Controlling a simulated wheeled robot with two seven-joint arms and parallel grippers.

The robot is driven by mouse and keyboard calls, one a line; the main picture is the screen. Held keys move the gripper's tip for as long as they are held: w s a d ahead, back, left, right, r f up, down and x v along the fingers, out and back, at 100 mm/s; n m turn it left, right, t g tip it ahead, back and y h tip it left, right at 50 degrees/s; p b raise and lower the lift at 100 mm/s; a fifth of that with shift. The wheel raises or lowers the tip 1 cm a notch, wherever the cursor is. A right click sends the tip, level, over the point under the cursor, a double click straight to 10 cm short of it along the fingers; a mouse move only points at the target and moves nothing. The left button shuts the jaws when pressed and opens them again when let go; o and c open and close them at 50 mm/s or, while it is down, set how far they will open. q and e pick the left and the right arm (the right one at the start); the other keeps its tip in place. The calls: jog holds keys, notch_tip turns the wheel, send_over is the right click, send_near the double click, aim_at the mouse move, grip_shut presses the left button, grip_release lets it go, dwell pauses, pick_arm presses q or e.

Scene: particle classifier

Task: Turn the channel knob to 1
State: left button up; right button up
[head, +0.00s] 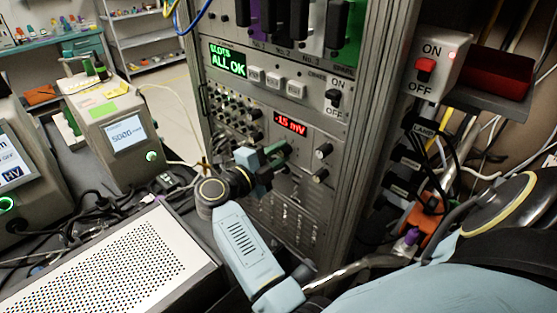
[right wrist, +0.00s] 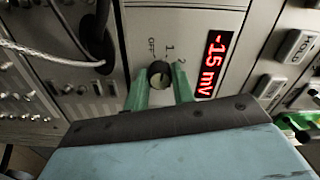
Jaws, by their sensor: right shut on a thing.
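The channel knob (right wrist: 159,74) is a small round black knob on the grey panel, with OFF, 1 and 2 printed around it in the right wrist view. Where its pointer stands is too small to tell. My right gripper (right wrist: 160,82) is shut on this knob, one green finger on each side. In the head view my right gripper (head: 278,154) is against the instrument rack and hides the knob. The red display (head: 291,124) beside it reads -1.5 mV, and it also shows in the right wrist view (right wrist: 211,64). My left gripper is not in view.
Two other black knobs (head: 322,151) sit to the right of my gripper. A green ALL OK screen (head: 228,61) and white buttons (head: 273,80) are above. Cables hang left of the knob. A perforated white box (head: 120,262) lies at lower left.

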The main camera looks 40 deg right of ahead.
jog(key=shift+f+m+b, duration=0.1)
jog(key=shift+m+b, duration=0.5)
jog(key=shift+m, duration=0.4)
jog(key=o, duration=1)
jog(key=shift+r, duration=0.2)
